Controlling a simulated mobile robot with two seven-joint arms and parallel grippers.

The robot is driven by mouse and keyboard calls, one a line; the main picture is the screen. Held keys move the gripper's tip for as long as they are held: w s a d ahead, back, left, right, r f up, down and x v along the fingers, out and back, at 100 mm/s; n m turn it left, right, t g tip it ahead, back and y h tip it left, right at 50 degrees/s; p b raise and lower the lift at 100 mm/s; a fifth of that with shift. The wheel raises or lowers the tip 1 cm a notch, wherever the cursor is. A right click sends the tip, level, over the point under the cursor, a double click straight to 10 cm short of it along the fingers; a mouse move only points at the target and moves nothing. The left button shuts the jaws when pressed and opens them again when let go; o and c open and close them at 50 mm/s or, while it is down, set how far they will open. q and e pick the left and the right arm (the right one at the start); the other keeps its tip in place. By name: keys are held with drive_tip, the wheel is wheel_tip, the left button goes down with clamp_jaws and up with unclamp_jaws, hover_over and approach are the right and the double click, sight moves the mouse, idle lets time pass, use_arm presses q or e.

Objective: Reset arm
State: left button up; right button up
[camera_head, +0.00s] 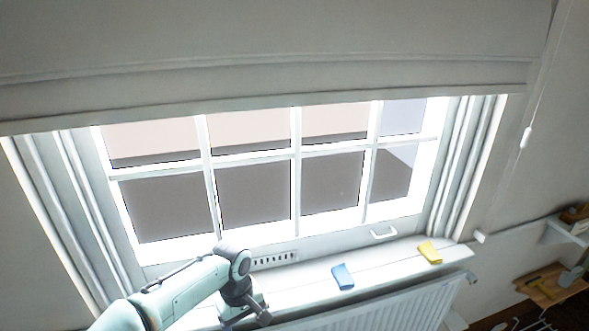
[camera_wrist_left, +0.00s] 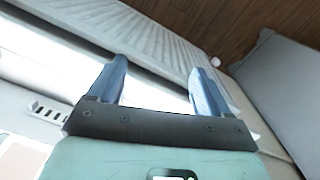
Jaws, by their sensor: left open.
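My left arm comes in from the lower left in the head view, in front of the window sill (camera_head: 305,285). My left gripper (camera_head: 247,318) hangs low at the left part of the sill, partly cut off by the picture's bottom edge. In the left wrist view, the two blue fingers of the left gripper (camera_wrist_left: 160,85) stand wide apart with nothing between them. Beyond them are the white sill and the ribbed radiator (camera_wrist_left: 130,35). My right gripper is in neither view.
A blue block (camera_head: 342,276) and a yellow block (camera_head: 429,252) lie on the sill, right of my gripper. The window (camera_head: 255,190) stands behind, with a blind (camera_head: 270,50) above. The radiator (camera_head: 380,308) is below the sill. A wooden board with tools (camera_head: 545,288) is at far right.

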use_arm(q)
drive_tip(key=s+d+f+m+g+h, duration=0.1)
drive_tip(key=s+f, duration=0.2)
drive_tip(key=f, duration=0.9)
drive_tip(key=s+d+f+m+h, duration=0.1)
drive_tip(key=s+f+m+h, duration=0.15)
drive_tip(key=f, duration=0.85)
drive_tip(key=s+a+f, duration=0.1)
drive_tip(key=s+f, duration=0.6)
drive_tip(key=s, duration=0.4)
drive_tip(key=s+a+f, duration=0.2)
drive_tip(key=s+f, duration=0.5)
drive_tip(key=s, duration=0.4)
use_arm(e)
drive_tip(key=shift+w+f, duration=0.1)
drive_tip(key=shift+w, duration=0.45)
use_arm(q)
drive_tip(key=shift+n, duration=0.25)
